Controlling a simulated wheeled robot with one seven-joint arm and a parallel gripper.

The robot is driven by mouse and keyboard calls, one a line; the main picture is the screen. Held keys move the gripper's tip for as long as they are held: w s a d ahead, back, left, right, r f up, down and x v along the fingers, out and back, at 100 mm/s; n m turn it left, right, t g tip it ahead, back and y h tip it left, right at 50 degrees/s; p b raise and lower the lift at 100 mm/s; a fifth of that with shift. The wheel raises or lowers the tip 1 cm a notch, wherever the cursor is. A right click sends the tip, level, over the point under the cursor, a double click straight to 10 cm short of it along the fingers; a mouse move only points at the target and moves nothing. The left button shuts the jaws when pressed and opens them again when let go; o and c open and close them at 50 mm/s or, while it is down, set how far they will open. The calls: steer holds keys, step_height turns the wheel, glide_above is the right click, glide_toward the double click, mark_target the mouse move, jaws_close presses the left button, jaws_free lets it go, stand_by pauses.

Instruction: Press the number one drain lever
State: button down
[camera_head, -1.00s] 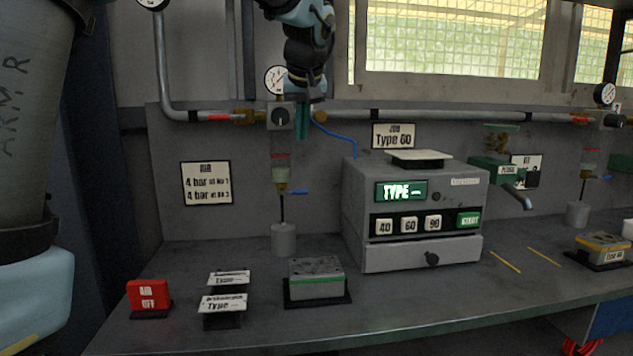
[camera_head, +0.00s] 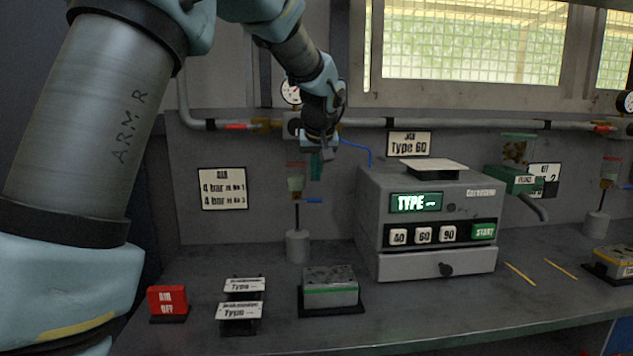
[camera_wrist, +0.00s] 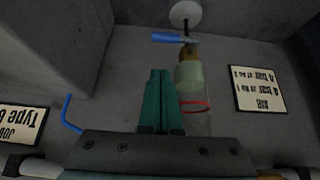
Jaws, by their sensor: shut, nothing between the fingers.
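The drain lever (camera_head: 314,201) is a small blue handle at the bottom of the left filter bowl (camera_head: 296,180), sticking out to the right. In the wrist view, which is upside down, the blue lever (camera_wrist: 168,38) lies beyond my fingertips, and the bowl (camera_wrist: 190,75) with its red ring is beside them. My gripper (camera_head: 316,170) has green fingers, shut and empty, pointing down just above the lever. In the wrist view the closed fingers (camera_wrist: 161,74) appear apart from the lever, with a gap between.
A grey tester box (camera_head: 430,220) stands to the right, with a blue hose (camera_head: 358,147) above its left side. A white cup (camera_head: 298,246) is under the drain. A red AIR OFF block (camera_head: 168,302), label stands (camera_head: 241,312) and a valve block (camera_head: 331,288) sit on the bench.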

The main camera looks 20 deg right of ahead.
mark_target(320, 199)
steer(key=shift+s+a+f+p, duration=0.1)
steer(key=shift+s+f+p, duration=0.15)
steer(key=shift+f, duration=0.65)
steer(key=shift+s+a+f+p, duration=0.1)
steer(key=shift+s+f, duration=0.1)
steer(key=shift+f, duration=0.7)
steer(key=shift+s+d+f+y+b, duration=0.1)
steer(key=shift+d+f+y+b, duration=0.2)
steer(key=shift+y+b, duration=0.35)
steer(key=shift+s+d+f+m+t+y+b, duration=0.1)
steer(key=shift+d+f+m+t+y+b, duration=0.1)
steer(key=shift+f+m+t+y+b, duration=0.3)
steer(key=shift+s+d+f+m+t+y+b, duration=0.1)
steer(key=shift+d+f+t+y+b, duration=0.2)
steer(key=shift+y+b, duration=0.35)
step_height(320, 199, down, 6)
steer(key=a+m+t+y+b, duration=0.1)
steer(key=a+y+b, duration=0.1)
steer(key=b, duration=0.8)
steer(key=shift+w+f+y+b, duration=0.25)
steer(key=shift+w+y+b, duration=0.1)
steer(key=shift+y, duration=0.15)
steer(key=shift+a, duration=0.2)
steer(key=b+v, duration=0.1)
steer(key=v, duration=0.9)
steer(key=shift+s+r, duration=0.2)
steer(key=shift+r, duration=0.05)
